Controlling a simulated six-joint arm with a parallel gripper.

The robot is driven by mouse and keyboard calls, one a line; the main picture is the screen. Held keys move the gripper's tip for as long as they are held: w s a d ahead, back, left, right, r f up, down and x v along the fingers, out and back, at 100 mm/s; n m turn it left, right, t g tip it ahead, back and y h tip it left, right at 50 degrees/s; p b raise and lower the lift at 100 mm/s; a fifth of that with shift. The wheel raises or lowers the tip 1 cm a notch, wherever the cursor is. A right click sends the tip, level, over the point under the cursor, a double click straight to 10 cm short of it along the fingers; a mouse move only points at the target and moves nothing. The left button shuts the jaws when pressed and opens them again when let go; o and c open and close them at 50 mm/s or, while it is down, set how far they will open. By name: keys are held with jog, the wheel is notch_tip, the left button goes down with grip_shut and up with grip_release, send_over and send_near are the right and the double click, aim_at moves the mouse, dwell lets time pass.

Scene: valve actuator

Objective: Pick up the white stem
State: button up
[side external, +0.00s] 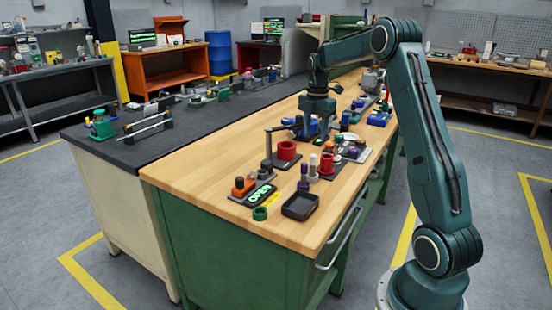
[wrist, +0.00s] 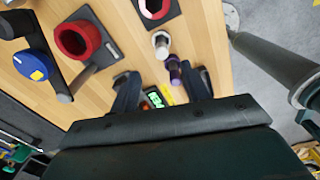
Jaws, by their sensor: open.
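The white stem (wrist: 161,42) stands upright on the wood bench in the wrist view, seen from above, with a round pale top. It also shows in the side view (side external: 313,167), beside a purple stem (side external: 303,178). My gripper (wrist: 163,88) is open, with its two dark fingers spread apart and nothing held between them. The white stem lies beyond the fingertips, apart from them. The purple stem (wrist: 173,69) is nearer the right finger. In the side view my gripper is above the bench, farther back than the stem, and its fingertips are hard to make out.
Red cylinders (wrist: 78,40) on dark plates stand close by. A blue part with a yellow mark (wrist: 35,66) is at left. A lit green OPEN sign (side external: 259,195), a green ring (side external: 260,214) and a black tray (side external: 300,206) lie at the near end. Bare wood (side external: 205,180) is free at left.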

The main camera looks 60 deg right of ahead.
aim_at(314, 155)
notch_tip(314, 155, down, 7)
jog(key=shift+r, duration=0.2)
jog(key=shift+s+a+f, duration=0.1)
jog(key=shift+a+f, duration=0.05)
jog(key=shift+f, duration=2.45)
grip_shut()
jog(key=shift+r, duration=0.2)
notch_tip(314, 155, up, 20)
jog(key=shift+f, duration=0.15)
